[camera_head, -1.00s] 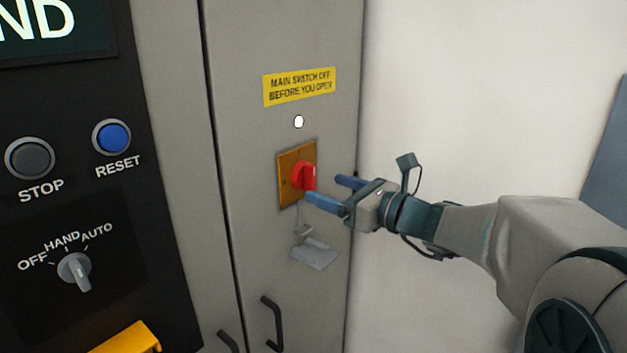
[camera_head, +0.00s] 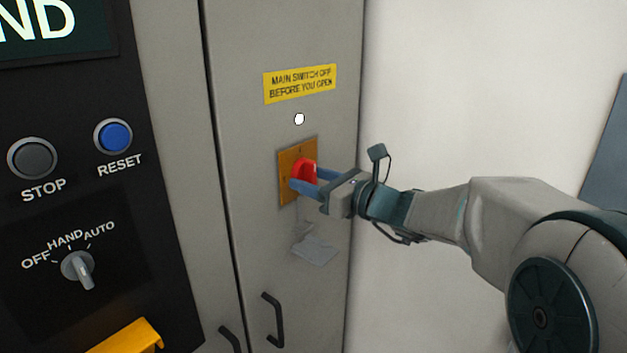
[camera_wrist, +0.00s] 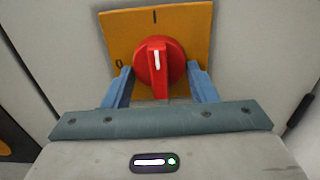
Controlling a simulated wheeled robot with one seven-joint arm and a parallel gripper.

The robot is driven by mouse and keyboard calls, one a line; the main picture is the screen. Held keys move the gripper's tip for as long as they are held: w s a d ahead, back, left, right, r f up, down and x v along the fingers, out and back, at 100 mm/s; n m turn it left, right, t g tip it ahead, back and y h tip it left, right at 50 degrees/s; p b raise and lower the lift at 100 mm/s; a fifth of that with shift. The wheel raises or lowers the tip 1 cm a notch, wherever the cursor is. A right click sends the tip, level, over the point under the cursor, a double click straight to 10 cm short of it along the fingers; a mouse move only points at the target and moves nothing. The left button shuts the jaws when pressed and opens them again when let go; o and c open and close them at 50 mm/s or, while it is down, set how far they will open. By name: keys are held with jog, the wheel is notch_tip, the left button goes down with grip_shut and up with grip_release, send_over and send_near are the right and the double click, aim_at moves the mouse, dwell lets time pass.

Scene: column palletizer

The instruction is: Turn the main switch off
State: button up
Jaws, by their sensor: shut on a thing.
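The main switch is a red rotary knob (camera_head: 306,171) on a yellow-orange plate (camera_head: 285,189), set in a grey cabinet door. In the wrist view the knob (camera_wrist: 160,66) has its white mark pointing up toward the "I" on the plate (camera_wrist: 190,25); the "0" is at the left. My gripper (camera_head: 306,180) has its blue fingers on either side of the knob, shut on it. In the wrist view the fingers (camera_wrist: 160,84) flank the knob's lower part left and right.
A yellow warning label (camera_head: 300,83) and a white round lamp (camera_head: 299,119) are above the switch. A door handle (camera_head: 272,320) is below. A black panel at left carries a blue RESET button (camera_head: 114,137), a STOP button (camera_head: 32,158) and a selector (camera_head: 77,268). A plain wall is at right.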

jog(key=shift+f+b, duration=0.1)
jog(key=shift+b, duration=0.2)
jog(key=n+b, duration=0.1)
jog(key=b, duration=0.1)
jog(key=n+b, duration=0.2)
jog(key=b, duration=0.1)
jog(key=shift+f, duration=0.25)
jog(key=n+b, duration=0.3)
jog(key=b, duration=0.1)
jog(key=n+b, duration=0.2)
jog(key=b, duration=0.2)
jog(key=shift+w+d+r+n, duration=0.1)
jog(key=shift+w+d+n, duration=0.1)
jog(key=shift+n, duration=0.2)
jog(key=n+b, duration=0.2)
jog(key=b, duration=0.1)
jog(key=n+b, duration=0.2)
jog(key=b, duration=0.1)
jog(key=shift+r+n, duration=0.2)
jog(key=shift+n, duration=0.1)
jog(key=n+b, duration=0.4)
jog(key=shift+w+r, duration=0.1)
jog(key=shift+r, duration=0.3)
jog(key=shift+n, duration=0.3)
